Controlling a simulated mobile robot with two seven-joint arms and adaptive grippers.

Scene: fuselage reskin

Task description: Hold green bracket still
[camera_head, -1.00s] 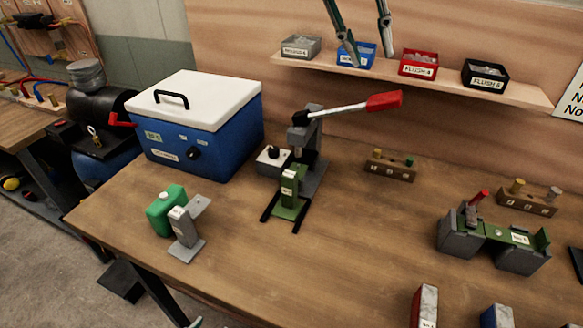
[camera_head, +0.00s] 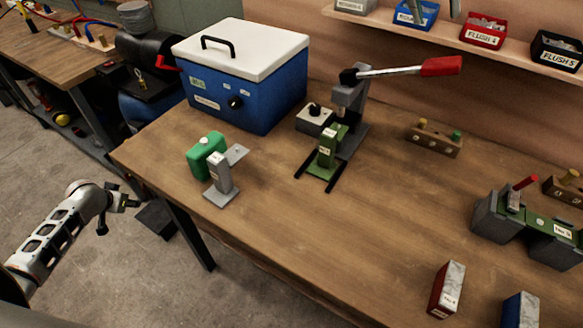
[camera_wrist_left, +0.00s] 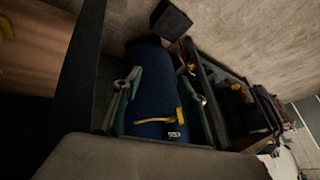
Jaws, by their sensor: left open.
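A green bracket (camera_head: 326,151) with a white label stands upright in the lever press in the head view. A second green, labelled piece (camera_head: 540,224) lies across two grey blocks at the right; I cannot tell which one the task means. My right gripper (camera_head: 436,12) shows only its fingers at the top edge, apart and empty, in front of the bin shelf. My left arm comes in at the lower left, off the table. Its gripper (camera_wrist_left: 160,74) is open and empty in the left wrist view, with a dark blue rounded body beyond. Neither gripper touches a green piece.
A blue box with a white lid (camera_head: 245,80) stands at the back left. The press's red handle (camera_head: 440,66) sticks out to the right. A green bottle-like item (camera_head: 206,155) and grey stand (camera_head: 221,180) are near the left edge. The middle front is clear.

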